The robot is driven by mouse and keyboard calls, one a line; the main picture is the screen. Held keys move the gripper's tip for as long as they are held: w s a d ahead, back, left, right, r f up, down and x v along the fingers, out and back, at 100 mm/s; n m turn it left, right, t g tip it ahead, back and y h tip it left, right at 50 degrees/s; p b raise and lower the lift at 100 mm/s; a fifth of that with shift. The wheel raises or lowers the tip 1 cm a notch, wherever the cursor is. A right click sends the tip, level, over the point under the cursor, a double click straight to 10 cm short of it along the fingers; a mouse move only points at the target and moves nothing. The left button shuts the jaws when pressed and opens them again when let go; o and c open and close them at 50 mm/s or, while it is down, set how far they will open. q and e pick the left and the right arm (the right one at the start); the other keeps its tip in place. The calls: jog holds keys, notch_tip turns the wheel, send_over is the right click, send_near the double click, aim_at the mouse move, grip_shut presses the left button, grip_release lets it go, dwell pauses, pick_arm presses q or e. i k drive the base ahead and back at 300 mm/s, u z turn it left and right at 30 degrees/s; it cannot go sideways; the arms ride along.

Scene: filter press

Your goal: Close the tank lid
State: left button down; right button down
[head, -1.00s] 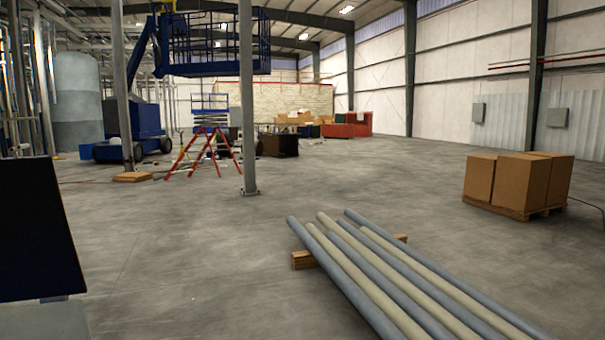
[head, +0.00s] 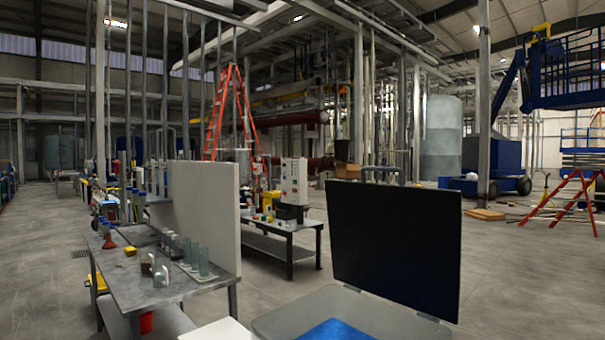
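The tank lid (head: 395,245) is a large black panel standing upright, raised open at the back right of the tank. The tank (head: 285,318) is a pale grey box at the bottom edge of the head view, with its top open. Something bright blue (head: 335,332) shows inside it. The lower part of the tank is cut off by the frame. Neither of my grippers is in view.
A grey bench (head: 145,283) with glassware and a white upright panel (head: 205,215) stands left of the tank. A table with a control box (head: 293,180) is behind. A white surface (head: 218,332) borders the tank's left side. Open floor lies at right (head: 530,285).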

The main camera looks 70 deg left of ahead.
aim_at(401, 245)
jog(key=u, duration=0.2)
jog(key=i, duration=2.2)
jog(key=u, duration=3.7)
jog(key=i, duration=0.5)
jog(key=z, duration=0.1)
